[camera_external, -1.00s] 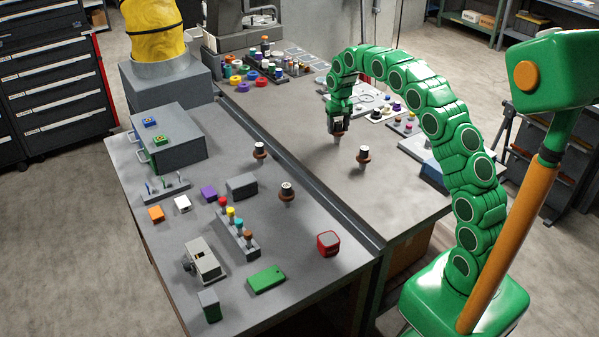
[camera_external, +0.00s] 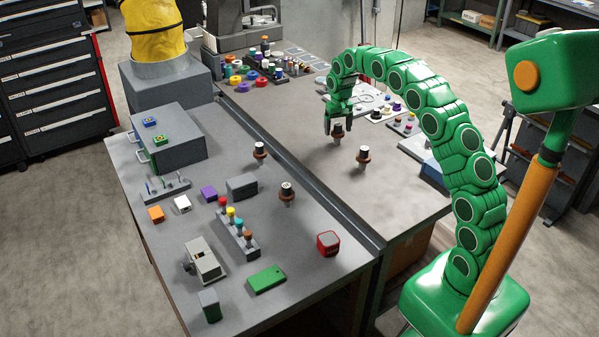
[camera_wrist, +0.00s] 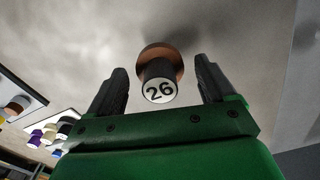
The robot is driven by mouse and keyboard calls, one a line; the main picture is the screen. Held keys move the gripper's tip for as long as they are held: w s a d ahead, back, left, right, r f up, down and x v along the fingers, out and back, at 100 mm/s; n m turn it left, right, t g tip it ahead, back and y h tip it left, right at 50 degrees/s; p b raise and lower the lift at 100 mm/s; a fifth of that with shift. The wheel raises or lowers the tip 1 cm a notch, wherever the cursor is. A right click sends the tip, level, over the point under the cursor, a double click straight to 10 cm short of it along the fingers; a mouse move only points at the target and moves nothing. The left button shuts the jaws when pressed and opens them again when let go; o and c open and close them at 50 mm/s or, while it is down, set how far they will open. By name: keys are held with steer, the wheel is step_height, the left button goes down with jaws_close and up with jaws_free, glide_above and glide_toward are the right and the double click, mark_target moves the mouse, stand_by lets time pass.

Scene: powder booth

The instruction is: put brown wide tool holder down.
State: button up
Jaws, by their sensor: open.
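The brown wide tool holder (camera_external: 337,132) stands upright on the grey table top, below my gripper (camera_external: 341,120). In the wrist view, the tool holder (camera_wrist: 160,72) shows a copper-brown collar and a dark body with a white end marked 26. My gripper (camera_wrist: 160,78) is open, with one black finger on each side of the holder and a visible gap on both sides. The underside of the holder is hidden.
A similar holder (camera_external: 363,155) stands close by at the lower right. Two more, one (camera_external: 260,150) and another (camera_external: 287,193), stand on the left table. Plates with small coloured parts (camera_external: 385,112) lie to the right of my gripper. Bare table lies in front.

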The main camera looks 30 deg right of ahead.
step_height(320, 180, up, 12)
stand_by(0.5)
steer(key=s+a+r+n+g, duration=0.1)
steer(key=s+a+r, duration=0.15)
steer(key=s, duration=1.05)
steer(key=s+a+r, duration=0.1)
steer(key=s+r, duration=0.3)
steer(key=s, duration=1)
steer(key=s+f+n, duration=0.1)
steer(key=s+f, duration=0.2)
steer(key=s, duration=1.1)
steer(key=s+a+f+n, duration=0.1)
steer(key=s+f, duration=0.3)
steer(key=s, duration=1.1)
steer(key=shift+g, duration=0.4)
